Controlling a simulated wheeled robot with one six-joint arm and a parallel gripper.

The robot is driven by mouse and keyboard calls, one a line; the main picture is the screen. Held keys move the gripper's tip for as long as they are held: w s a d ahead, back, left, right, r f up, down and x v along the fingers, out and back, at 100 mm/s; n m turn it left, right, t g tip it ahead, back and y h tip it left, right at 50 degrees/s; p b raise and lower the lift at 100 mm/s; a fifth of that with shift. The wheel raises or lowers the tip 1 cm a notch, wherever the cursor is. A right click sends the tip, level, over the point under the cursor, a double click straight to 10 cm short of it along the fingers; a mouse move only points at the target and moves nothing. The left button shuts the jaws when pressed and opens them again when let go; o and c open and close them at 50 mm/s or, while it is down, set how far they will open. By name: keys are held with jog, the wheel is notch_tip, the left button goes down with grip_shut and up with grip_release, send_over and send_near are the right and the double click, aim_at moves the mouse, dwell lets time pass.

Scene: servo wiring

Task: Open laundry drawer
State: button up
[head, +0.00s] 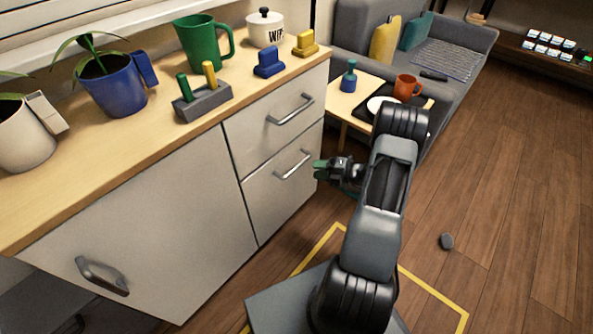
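A pale cabinet has two stacked drawers at its right end, an upper drawer (270,118) and a lower drawer (285,195). Each has a metal bar handle, the upper handle (291,110) and the lower handle (293,165). Both drawers look closed. I see no label telling which is the laundry drawer. My gripper (318,171), with green fingertips, is just right of the lower handle at about its height in the picture. It appears apart from the handle. The fingers are too small to tell open from shut, and I see nothing held.
A cabinet door (150,220) with a dark handle (102,276) is left of the drawers. The wooden countertop (130,150) holds plants, a green mug (196,42) and blocks. A low table (343,108) and sofa stand behind my arm.

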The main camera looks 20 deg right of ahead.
aim_at(297, 166)
jog(key=b+x, duration=0.2)
jog(key=x, duration=0.6)
jog(key=shift+a+f, duration=0.1)
jog(key=shift+a, duration=0.05)
jog(key=shift+c, duration=0.4)
grip_shut()
